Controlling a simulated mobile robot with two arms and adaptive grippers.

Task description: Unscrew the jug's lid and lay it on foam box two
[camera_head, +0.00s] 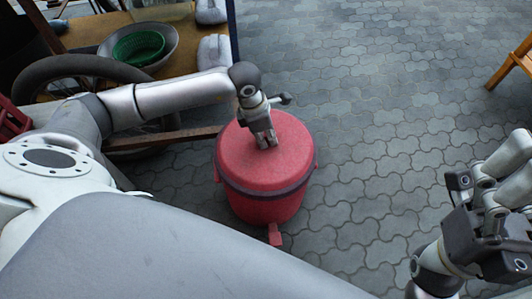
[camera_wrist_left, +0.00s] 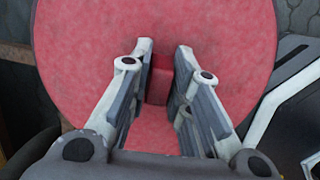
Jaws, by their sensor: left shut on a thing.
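The red jug (camera_head: 262,208) stands upright on the paving in the middle of the head view, with a spout low on its front. Its round red lid (camera_head: 285,165) is on top, above a dark band. My left gripper (camera_head: 265,140) points down at the middle of the lid. In the left wrist view the lid (camera_wrist_left: 85,60) fills most of the picture, and my left fingers (camera_wrist_left: 164,60) are shut on its small red knob (camera_wrist_left: 159,82). My right gripper (camera_head: 470,245) is at the lower right, away from the jug; its finger gap is unclear. I cannot make out foam box two.
A cart with a wooden bed (camera_head: 85,33) and a dark wheel (camera_head: 75,70) stands at the upper left, holding a metal basin with a green basket (camera_head: 138,47) and pale bundles (camera_head: 213,52). A wooden stool (camera_head: 510,62) is at the right edge. The paving between is clear.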

